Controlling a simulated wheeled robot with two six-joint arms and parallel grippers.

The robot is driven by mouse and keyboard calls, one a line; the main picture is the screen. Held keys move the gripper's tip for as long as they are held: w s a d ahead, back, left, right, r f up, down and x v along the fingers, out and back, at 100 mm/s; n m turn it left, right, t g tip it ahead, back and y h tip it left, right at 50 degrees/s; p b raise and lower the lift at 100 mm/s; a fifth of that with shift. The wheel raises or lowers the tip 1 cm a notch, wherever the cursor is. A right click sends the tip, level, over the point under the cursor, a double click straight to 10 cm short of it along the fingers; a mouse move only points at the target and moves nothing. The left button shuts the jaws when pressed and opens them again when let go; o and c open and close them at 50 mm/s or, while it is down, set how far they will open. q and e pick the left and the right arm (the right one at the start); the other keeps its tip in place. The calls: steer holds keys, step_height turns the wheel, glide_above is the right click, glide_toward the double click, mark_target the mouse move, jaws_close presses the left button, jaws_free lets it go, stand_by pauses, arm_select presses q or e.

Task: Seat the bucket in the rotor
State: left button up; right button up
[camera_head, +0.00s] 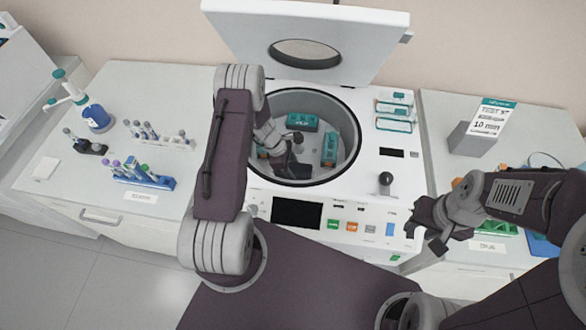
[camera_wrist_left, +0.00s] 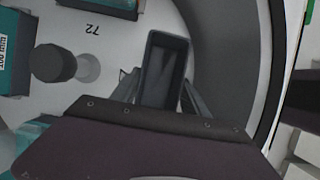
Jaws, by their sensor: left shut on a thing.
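The dark, open-topped rectangular bucket (camera_wrist_left: 165,68) is between the fingers of my left gripper (camera_wrist_left: 160,92), which is shut on it. In the head view my left gripper (camera_head: 288,152) reaches down inside the round centrifuge bowl, with the dark bucket (camera_head: 294,170) at its near side. Teal buckets (camera_head: 302,122) and (camera_head: 329,148) sit in the rotor. Whether the held bucket touches its seat is hidden. My right gripper (camera_head: 432,226) is open and empty, right of the centrifuge front.
The centrifuge lid (camera_head: 345,25) stands open behind the bowl. The bowl wall (camera_wrist_left: 232,60) is close beside the held bucket. Tube racks (camera_head: 142,177) stand on the left bench. A sign stand (camera_head: 475,140) and green rack stand on the right bench.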

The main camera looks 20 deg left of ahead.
arm_select(q)
steer(key=shift+f, duration=0.45)
steer(key=shift+b, duration=0.3)
steer(key=shift+f+b, duration=0.35)
steer(key=shift+f, duration=0.1)
steer(key=shift+f+b, duration=0.35)
steer(key=shift+b, duration=0.1)
steer(key=shift+s, duration=0.2)
